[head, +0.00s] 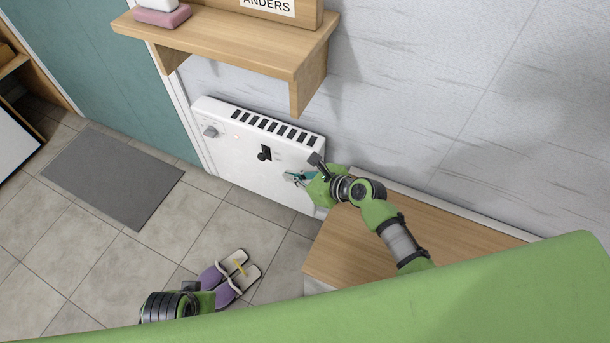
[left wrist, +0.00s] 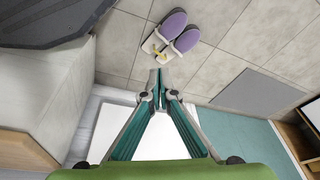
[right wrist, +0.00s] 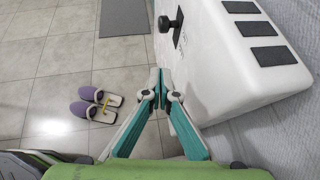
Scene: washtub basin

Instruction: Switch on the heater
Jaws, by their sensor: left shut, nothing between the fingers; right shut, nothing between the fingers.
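The white heater (head: 225,165) hangs on the wall under a wooden shelf. My right gripper (head: 287,176) is shut and empty in front of the heater, to the right of the switch and a little lower. In the right wrist view the switch (right wrist: 172,22) stands beyond the shut fingertips (right wrist: 160,78), apart from them. My left gripper (left wrist: 160,78) is shut and empty, low above the floor; its fingers are hard to see in the head view.
Purple-and-white slippers (head: 230,277) lie on the tiled floor below. A wooden bench top (head: 335,250) is under my right arm. The shelf (head: 240,40) with pink soap (head: 163,16) overhangs the heater. A grey mat (head: 113,175) lies left; floor between is clear.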

